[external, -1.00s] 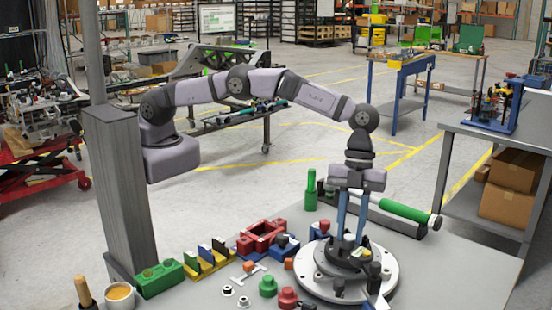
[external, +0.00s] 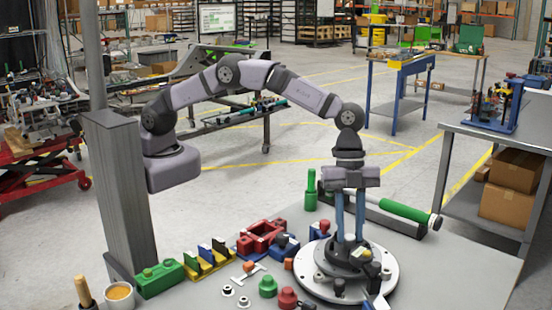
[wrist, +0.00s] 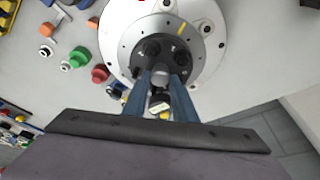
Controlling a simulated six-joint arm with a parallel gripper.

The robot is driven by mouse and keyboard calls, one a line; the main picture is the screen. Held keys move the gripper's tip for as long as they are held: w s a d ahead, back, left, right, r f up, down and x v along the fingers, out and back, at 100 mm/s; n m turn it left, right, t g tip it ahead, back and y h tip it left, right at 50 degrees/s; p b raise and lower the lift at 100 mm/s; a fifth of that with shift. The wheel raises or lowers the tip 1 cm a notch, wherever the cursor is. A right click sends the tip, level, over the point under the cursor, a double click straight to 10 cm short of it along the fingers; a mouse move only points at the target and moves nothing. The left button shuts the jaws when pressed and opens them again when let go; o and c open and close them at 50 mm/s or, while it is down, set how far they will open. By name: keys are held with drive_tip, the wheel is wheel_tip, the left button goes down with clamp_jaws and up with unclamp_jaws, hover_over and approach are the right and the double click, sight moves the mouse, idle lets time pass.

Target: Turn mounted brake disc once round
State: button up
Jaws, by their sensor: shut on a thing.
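The brake disc (external: 386,270) is a light grey round plate with holes, lying flat on the bench. It also shows in the wrist view (wrist: 116,52). A smaller dark hub (wrist: 185,52) with several round studs sits at its centre, with a yellow mark on the ring around it. My gripper (external: 350,243) points straight down over the hub with long blue fingers. In the wrist view my gripper (wrist: 162,80) is shut on a grey stud (wrist: 161,75) of the hub. The fingers and palm hide part of the hub and the near side of the disc.
Left of the disc are a green knob (external: 268,286), a red knob (external: 288,298), a red block (external: 261,236), a blue block (external: 284,246) and small washers. A green-handled roller (external: 403,210) lies behind. The bench right of the disc is clear.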

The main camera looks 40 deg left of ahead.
drive_tip(key=shift+s+a+f+n, duration=0.15)
drive_tip(key=shift+a+n, duration=0.05)
drive_tip(key=shift+n, duration=0.35)
drive_tip(key=shift+s+a+f+n, duration=0.1)
drive_tip(key=shift+s+a+n, duration=0.05)
drive_tip(key=shift+n, duration=0.4)
drive_tip(key=shift+n+t+h+b, duration=0.3)
drive_tip(key=shift+n+t, duration=0.1)
drive_tip(key=shift+n, duration=0.2)
drive_tip(key=shift+n+t, duration=0.3)
drive_tip(key=shift+n, duration=0.8)
drive_tip(key=shift+r+n+t+p, duration=0.1)
drive_tip(key=shift+n+t+p, duration=0.3)
drive_tip(key=shift+n, duration=1.3)
drive_tip(key=shift+p, duration=0.3)
